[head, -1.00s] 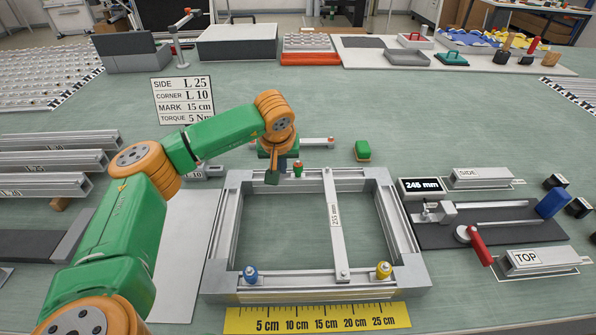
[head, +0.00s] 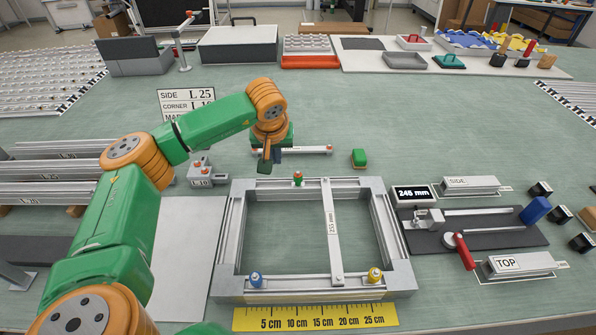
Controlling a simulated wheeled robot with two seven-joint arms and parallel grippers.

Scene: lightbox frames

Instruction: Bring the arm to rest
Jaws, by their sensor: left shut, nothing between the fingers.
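My left arm (head: 150,185), green and orange, reaches in from the lower left and bends over the table. My left gripper (head: 266,158) points down just behind the top left part of a square metal frame (head: 230,240). It is shut and empty, and the arm partly hides it. It looks clear of the frame; its height above the table is hard to tell. My right gripper is not in view.
The frame carries a crossbar (head: 333,235) and red, blue and yellow-topped pieces. A clamp fixture (head: 480,235) stands right.

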